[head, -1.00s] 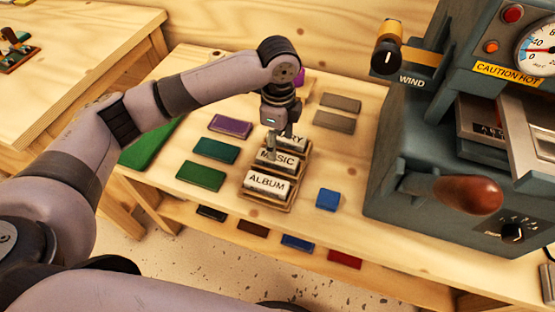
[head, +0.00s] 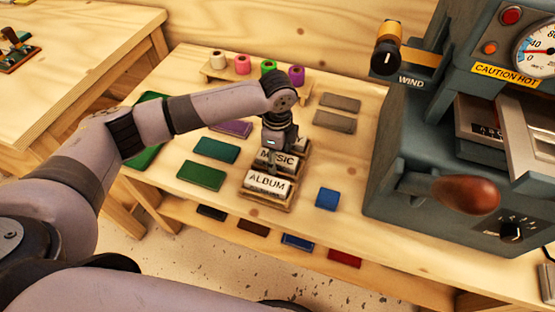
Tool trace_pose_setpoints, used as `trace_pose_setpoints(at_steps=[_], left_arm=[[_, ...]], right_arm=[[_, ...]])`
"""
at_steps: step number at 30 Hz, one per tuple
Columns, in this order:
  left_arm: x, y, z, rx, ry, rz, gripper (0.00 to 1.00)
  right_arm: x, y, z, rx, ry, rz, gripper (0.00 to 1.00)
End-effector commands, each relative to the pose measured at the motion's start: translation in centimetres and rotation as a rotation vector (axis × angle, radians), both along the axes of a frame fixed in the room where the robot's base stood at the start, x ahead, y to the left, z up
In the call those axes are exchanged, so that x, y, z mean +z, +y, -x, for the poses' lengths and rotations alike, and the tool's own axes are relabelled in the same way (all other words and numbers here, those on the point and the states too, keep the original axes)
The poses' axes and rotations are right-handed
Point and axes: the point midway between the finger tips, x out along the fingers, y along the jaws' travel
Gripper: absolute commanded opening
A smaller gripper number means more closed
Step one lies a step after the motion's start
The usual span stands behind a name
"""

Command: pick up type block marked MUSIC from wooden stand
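The type block marked MUSIC (head: 287,162) sits in the wooden stand (head: 270,201), behind the ALBUM block (head: 267,183). My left gripper (head: 272,158) points down at the MUSIC block, and one finger covers part of its lettering. The far finger is largely hidden, so I cannot tell whether the fingers are open or pressed on the block. The gripper also hides most of the rear block. My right gripper is not in view.
Foil rolls (head: 242,65) stand on a rack at the back. Coloured flat pieces, such as a green one (head: 201,176), lie left of the stand. A blue block (head: 327,199) lies to its right, and the grey machine (head: 400,200) stands further right.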

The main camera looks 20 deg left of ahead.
Motion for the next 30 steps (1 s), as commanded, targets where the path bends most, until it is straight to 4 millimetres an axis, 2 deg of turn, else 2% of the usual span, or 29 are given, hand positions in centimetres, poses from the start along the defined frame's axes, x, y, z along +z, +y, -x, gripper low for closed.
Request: trace_pose_setpoints(at_steps=[2,23,30], left_arm=[[0.03,-0.02,-0.01,0.0,0.0,0.0,0.47],[0.07,-0.02,-0.02,0.0,-0.001,0.0,0.01],[0.15,-0.04,-0.06,0.0,-0.002,0.001,0.0]], right_arm=[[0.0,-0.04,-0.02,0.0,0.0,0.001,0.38],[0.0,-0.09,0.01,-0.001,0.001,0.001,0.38],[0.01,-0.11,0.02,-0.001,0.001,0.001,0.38]])
